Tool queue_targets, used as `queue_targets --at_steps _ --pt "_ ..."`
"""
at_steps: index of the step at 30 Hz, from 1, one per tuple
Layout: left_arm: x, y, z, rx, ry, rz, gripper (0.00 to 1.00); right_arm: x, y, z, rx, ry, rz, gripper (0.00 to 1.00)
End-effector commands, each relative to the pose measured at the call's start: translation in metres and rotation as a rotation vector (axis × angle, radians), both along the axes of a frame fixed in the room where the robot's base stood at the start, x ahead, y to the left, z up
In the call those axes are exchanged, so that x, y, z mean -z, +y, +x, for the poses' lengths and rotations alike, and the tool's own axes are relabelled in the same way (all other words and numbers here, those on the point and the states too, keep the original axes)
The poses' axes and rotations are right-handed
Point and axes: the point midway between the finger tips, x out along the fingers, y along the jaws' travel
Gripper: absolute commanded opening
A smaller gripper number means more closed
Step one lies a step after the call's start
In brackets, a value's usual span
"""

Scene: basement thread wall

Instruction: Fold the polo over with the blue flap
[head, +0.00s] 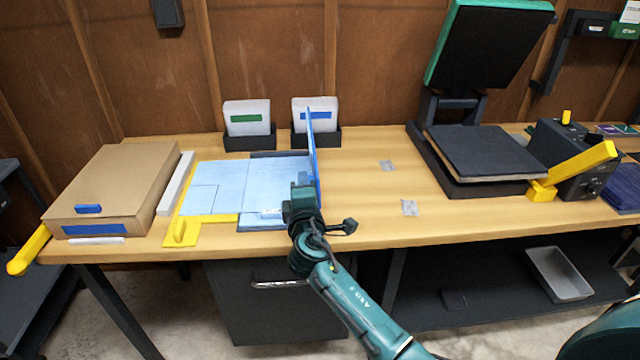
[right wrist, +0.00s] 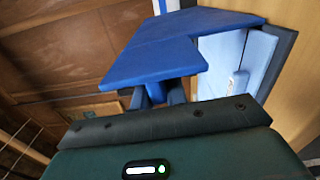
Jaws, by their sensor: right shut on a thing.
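The light blue polo (head: 230,178) lies flat on the folding board, with a small white strip (head: 271,213) near its front edge. The blue flap (head: 313,148) stands about upright, seen nearly edge-on, at the polo's right side. My right gripper (head: 305,190) is at the front part of the flap and shut on it. In the right wrist view the flap (right wrist: 160,58) fills the space past the fingers (right wrist: 157,96), and part of the polo (right wrist: 225,62) shows beyond it. My left gripper is not in view.
A yellow flap (head: 180,232) edges the board's left and front. A cardboard box (head: 115,185) stands left. Two card holders (head: 248,138) (head: 316,136) stand behind. A heat press (head: 485,160) stands right. The table between board and press is mostly clear, with two small grey patches (head: 409,208).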

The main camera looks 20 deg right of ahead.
Motion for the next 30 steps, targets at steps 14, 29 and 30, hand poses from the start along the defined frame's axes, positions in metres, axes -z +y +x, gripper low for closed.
queue_targets --at_steps 14,29,30 --pt "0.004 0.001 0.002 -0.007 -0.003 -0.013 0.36 0.013 0.034 0.008 -0.002 0.061 -0.268 0.0" --pt "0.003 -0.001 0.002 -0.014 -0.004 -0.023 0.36 0.016 0.038 0.009 -0.001 0.072 -0.311 0.0" --pt "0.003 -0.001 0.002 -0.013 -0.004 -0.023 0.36 0.016 0.038 0.009 -0.002 0.072 -0.311 0.0"
